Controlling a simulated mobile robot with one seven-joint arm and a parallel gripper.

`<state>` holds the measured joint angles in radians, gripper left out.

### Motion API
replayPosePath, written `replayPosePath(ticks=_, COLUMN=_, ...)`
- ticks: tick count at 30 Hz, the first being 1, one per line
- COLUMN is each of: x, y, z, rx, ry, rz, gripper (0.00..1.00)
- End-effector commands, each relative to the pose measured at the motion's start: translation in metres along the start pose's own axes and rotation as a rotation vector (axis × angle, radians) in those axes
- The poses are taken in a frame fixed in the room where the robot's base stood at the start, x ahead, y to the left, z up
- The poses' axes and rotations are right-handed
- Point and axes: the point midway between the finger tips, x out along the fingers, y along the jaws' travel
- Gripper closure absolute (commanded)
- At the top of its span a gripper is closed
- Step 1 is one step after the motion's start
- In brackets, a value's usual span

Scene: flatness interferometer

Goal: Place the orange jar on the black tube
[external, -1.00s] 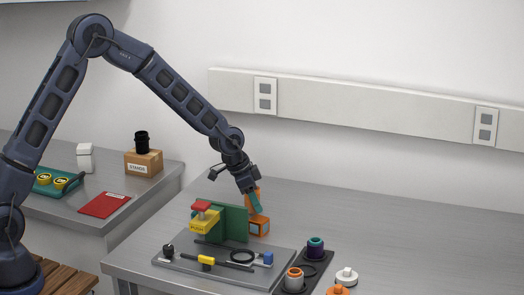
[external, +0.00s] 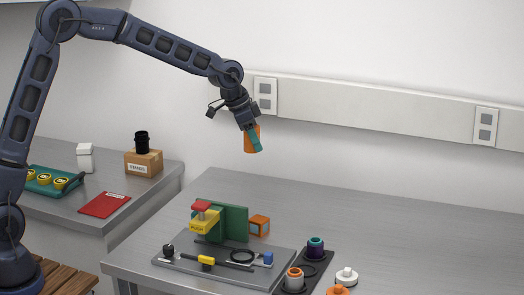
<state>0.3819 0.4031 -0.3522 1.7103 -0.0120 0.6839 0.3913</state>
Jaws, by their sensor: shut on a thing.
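The orange jar (external: 249,146) is held in my gripper (external: 254,139), high above the steel table. The teal fingers are shut on the jar and cover part of it. The black tube (external: 142,143) stands upright on a brown labelled box (external: 144,168) on the left bench. My gripper and the jar are well to the right of the tube, with a wide gap between them.
A grey plate (external: 180,262) carries a green upright panel (external: 236,222) and a red-and-yellow clamp (external: 205,217). An orange block (external: 259,226) sits behind the panel. A white bottle (external: 85,158), teal tray (external: 42,190) and red sheet (external: 104,205) lie near the black tube.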

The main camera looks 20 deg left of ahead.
Motion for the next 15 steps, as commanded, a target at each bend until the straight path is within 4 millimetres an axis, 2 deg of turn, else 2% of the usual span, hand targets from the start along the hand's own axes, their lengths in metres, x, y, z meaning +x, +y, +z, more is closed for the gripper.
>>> replayPosePath(ticks=5, x=-0.006, y=-0.006, z=0.000, rx=-0.010, ry=0.000, rz=-0.005, gripper=0.82)
replayPosePath(ticks=8, x=-0.014, y=-0.024, z=0.006, rx=-0.040, ry=-0.001, rz=-0.019, gripper=0.82)
replayPosePath(ticks=11, x=-0.028, y=-0.054, z=0.016, rx=-0.091, ry=-0.002, rz=-0.042, gripper=0.82)
replayPosePath(ticks=15, x=-0.054, y=-0.104, z=0.038, rx=-0.182, ry=-0.005, rz=-0.082, gripper=0.82)
